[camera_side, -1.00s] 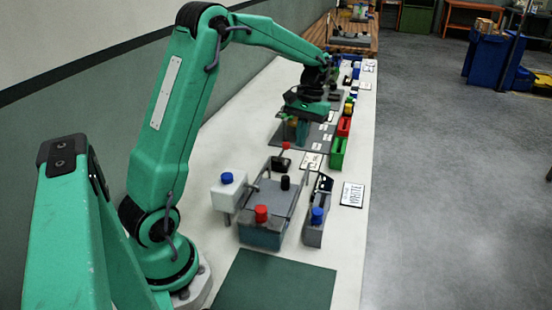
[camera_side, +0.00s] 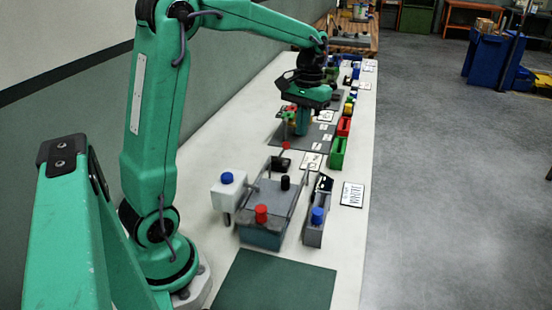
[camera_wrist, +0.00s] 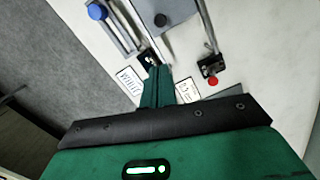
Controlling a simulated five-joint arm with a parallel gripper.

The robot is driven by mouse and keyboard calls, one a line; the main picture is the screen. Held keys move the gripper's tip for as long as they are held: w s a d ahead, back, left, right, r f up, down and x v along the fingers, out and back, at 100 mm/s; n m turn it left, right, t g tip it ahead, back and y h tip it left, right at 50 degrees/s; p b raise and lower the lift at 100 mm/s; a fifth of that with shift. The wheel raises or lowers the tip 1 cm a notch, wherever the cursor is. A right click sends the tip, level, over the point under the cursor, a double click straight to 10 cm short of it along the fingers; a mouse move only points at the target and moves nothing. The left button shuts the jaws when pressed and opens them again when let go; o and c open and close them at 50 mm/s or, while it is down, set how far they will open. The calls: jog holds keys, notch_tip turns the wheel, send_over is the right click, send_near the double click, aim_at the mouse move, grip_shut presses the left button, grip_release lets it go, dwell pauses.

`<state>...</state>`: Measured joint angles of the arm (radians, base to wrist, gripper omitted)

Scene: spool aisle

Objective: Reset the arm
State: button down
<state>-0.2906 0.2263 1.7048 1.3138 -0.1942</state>
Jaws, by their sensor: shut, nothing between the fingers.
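My gripper (camera_side: 302,124) hangs pointing down over the grey mat in the middle of the long white table. Its green fingers are together with nothing between them. In the wrist view the shut fingers (camera_wrist: 157,88) stand between two white label cards. In the side view my arm reaches out along the table from its base in the foreground, with the elbow high.
Near the base is a grey fixture (camera_side: 272,205) with red and black knobs, beside a white box with a blue cap (camera_side: 228,190). A narrow blue-knobbed fixture (camera_side: 317,222) stands right of it. Green (camera_side: 338,153) and red bins line the right edge. A dark green mat (camera_side: 275,282) is bare.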

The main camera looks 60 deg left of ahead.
jog(key=s+d+r+m+t, duration=0.1)
jog(key=s+d+m+t, duration=0.1)
jog(key=s+d, duration=0.4)
jog(key=s+d+r+m+t, duration=0.1)
jog(key=s+d+m+t, duration=0.2)
jog(key=s, duration=0.8)
jog(key=shift+d+r+m+t, duration=0.35)
jog(key=shift+d+t, duration=0.55)
jog(key=shift+d, duration=0.5)
